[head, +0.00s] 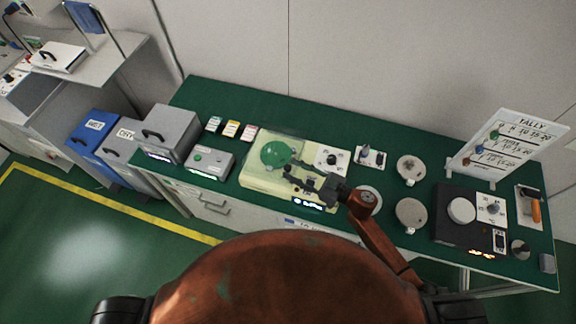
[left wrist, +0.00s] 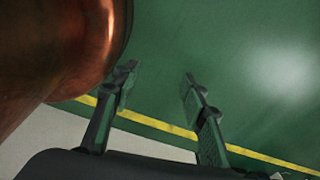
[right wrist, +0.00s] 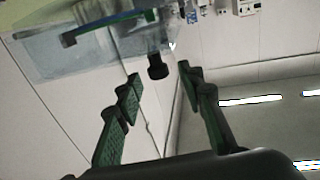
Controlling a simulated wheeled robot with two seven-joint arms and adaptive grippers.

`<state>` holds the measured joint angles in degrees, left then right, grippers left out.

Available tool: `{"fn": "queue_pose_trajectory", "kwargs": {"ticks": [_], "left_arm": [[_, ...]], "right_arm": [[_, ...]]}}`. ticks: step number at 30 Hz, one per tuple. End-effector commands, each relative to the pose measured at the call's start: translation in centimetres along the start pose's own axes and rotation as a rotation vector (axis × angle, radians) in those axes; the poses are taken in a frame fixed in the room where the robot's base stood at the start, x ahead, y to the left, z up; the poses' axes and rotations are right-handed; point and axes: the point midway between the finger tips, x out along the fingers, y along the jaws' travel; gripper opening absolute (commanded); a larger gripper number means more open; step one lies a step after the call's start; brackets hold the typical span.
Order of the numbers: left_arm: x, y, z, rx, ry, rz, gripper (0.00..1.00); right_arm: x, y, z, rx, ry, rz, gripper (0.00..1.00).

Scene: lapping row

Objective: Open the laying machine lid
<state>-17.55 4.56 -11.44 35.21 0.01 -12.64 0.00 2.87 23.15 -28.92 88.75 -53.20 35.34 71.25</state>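The laying machine, which I take to be the cream unit (head: 262,183), stands on the green bench with a green disc (head: 277,154) on it. A clear cover shows faintly over the disc; I cannot tell clearly whether it is raised. My right gripper (head: 302,182) is over the machine's front right part. In the right wrist view, the right gripper (right wrist: 158,84) is open, with a dark knob (right wrist: 157,67) beyond and between its fingertips and a clear panel (right wrist: 95,48) at upper left. Contact is not visible. My left gripper (left wrist: 160,80) is open and empty above the green floor.
A grey box (head: 210,163) and a larger grey case (head: 172,130) stand left of the machine. Round pale discs (head: 411,212) and a black unit (head: 455,232) stand right. A tally board (head: 508,145) stands at the back right. Blue bin (head: 93,138) is far left.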

Motion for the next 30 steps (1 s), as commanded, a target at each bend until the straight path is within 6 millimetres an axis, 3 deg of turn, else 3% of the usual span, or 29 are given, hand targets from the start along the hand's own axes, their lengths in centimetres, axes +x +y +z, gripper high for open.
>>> {"fn": "queue_pose_trajectory", "kwargs": {"ticks": [6,17,30], "left_arm": [[-0.1,0.0,-0.4,0.001,0.004,0.000,0.40],[-0.1,-0.1,-1.3,0.003,0.017,-0.001,0.40],[-0.1,-0.1,-1.1,0.003,0.014,-0.001,0.40]], "right_arm": [[2.4,0.1,0.0,0.002,0.001,0.002,0.35],[2.7,0.1,0.0,0.000,-0.001,0.005,0.35],[2.7,0.1,0.0,0.000,0.000,0.006,0.04]]}}
